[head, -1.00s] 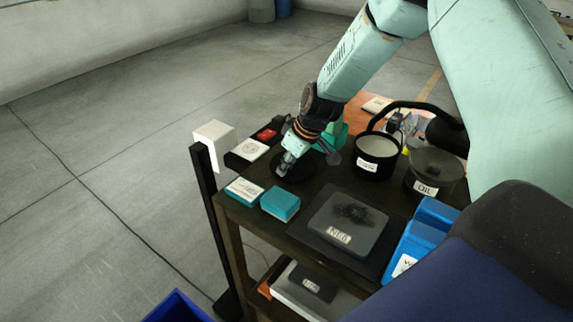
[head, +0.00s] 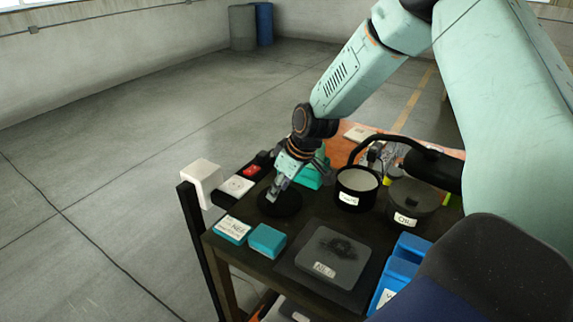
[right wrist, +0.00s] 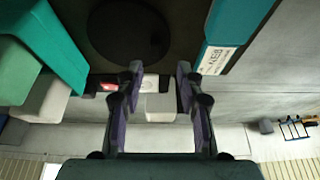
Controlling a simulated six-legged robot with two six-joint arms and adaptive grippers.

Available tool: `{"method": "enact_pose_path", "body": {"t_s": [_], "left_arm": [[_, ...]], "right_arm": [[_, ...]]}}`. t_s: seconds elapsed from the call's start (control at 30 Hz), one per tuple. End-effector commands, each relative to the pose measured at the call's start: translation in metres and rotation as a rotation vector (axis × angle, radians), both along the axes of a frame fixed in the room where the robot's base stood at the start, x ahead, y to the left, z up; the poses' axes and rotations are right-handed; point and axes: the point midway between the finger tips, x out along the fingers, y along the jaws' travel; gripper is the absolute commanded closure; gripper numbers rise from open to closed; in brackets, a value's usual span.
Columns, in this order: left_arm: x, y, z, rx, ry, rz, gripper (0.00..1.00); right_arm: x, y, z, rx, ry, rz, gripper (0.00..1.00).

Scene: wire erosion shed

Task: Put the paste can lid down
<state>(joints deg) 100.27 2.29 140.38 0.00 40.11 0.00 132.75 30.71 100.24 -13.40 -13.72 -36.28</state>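The paste can lid, a flat black disc (head: 287,208), lies on the dark cart top (head: 244,256), left of an open black can (head: 348,199) with pale contents. My right gripper (head: 272,194) reaches down over the lid's left part in the head view. In the right wrist view its two fingers (right wrist: 156,75) are spread with nothing between them. The lid (right wrist: 128,34) shows there beyond the fingertips, apart from them. A small gap between fingertips and lid is hard to judge in the head view. My left gripper is not in view.
Teal boxes (head: 267,240) stand in front of the lid, and a white-labelled box (head: 236,187) and red item lie left of it. A lidded pot (head: 412,203), a dark flat scale (head: 330,255) and blue bins (head: 398,268) fill the right side.

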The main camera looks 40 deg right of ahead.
Motion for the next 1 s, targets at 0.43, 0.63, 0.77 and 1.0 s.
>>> {"method": "enact_pose_path", "body": {"t_s": [0.43,0.63,0.77,1.0], "left_arm": [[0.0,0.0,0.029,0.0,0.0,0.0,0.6],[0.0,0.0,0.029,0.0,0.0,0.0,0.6],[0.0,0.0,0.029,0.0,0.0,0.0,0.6],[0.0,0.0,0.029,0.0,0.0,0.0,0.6]], "right_arm": [[-0.018,-0.008,0.049,0.002,0.0,0.0,0.63],[-0.02,-0.009,0.052,0.001,0.001,-0.001,0.63],[-0.02,-0.009,0.051,0.001,0.001,-0.001,0.63],[-0.02,-0.009,0.051,0.001,0.0,0.0,0.63]]}}
